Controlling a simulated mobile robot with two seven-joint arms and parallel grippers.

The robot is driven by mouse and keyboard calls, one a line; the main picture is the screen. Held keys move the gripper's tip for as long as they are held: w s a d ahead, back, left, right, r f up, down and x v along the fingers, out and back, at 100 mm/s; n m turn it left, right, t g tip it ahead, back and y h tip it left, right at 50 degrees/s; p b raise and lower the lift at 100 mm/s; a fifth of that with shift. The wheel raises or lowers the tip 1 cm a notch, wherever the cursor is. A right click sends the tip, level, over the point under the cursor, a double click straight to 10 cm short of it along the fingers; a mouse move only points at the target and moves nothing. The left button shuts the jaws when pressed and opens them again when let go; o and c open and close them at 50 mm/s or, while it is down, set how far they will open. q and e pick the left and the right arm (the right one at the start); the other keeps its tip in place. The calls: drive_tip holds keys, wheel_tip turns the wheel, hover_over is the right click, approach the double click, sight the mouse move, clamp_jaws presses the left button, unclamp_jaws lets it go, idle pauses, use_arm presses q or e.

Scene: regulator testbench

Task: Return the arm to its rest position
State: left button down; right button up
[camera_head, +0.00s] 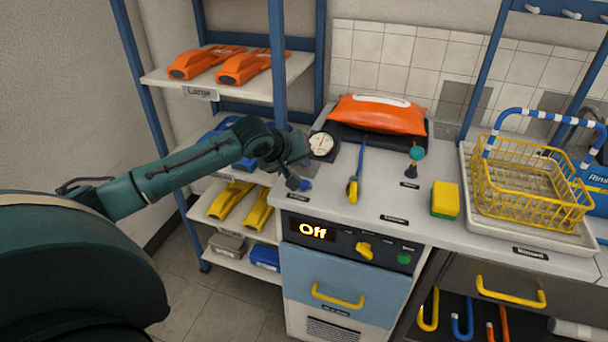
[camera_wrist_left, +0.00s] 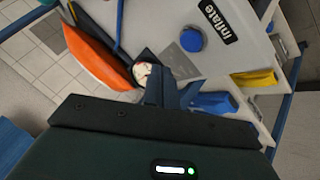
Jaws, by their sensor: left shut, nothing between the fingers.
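My left arm reaches in from the left of the head view, across the front of the blue shelf rack. Its left gripper (camera_head: 292,178) is over the left end of the bench, beside the round blue button (camera_head: 305,185). In the left wrist view the fingers (camera_wrist_left: 168,88) are together, with nothing held. There, the blue button (camera_wrist_left: 190,40) with its "Inflate" label (camera_wrist_left: 215,21) lies beyond the fingertips, apart from them in the picture. The exact height of the gripper over the bench cannot be told. My right gripper is not in view.
A dial gauge (camera_head: 322,145) and an orange bag (camera_head: 378,114) are at the back of the bench. A blue and yellow tool (camera_head: 354,190), a sponge (camera_head: 444,200) and a yellow wire basket (camera_head: 535,195) stand to the right. The rack's blue post (camera_head: 278,65) is close to my arm.

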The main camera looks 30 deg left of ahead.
use_arm(q)
drive_tip(key=shift+r+p, duration=0.7)
drive_tip(key=shift+r, duration=0.25)
drive_tip(key=shift+f, duration=0.1)
drive_tip(key=shift+d, duration=0.1)
